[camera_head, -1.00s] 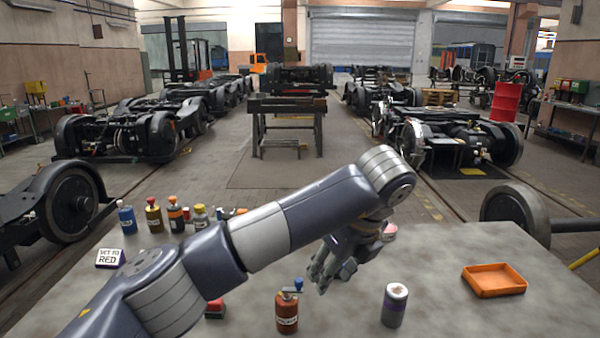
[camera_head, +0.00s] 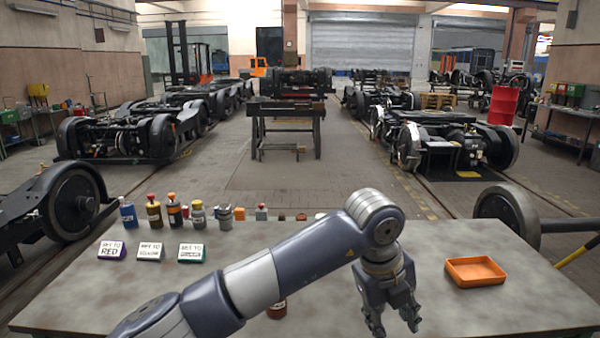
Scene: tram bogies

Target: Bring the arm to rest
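My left arm reaches in from the bottom left across the grey table (camera_head: 530,300). My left gripper (camera_head: 393,322) points down over the front part of the table, left of an orange tray (camera_head: 475,272). Its fingers are spread apart and nothing shows between them. A reddish-brown bottle (camera_head: 277,309) stands near the front edge, mostly hidden behind the arm. My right gripper is not in view.
Several bottles, one of them blue (camera_head: 128,215), stand along the table's back left. The table around the tray is clear. Wheelsets and bogies stand beyond.

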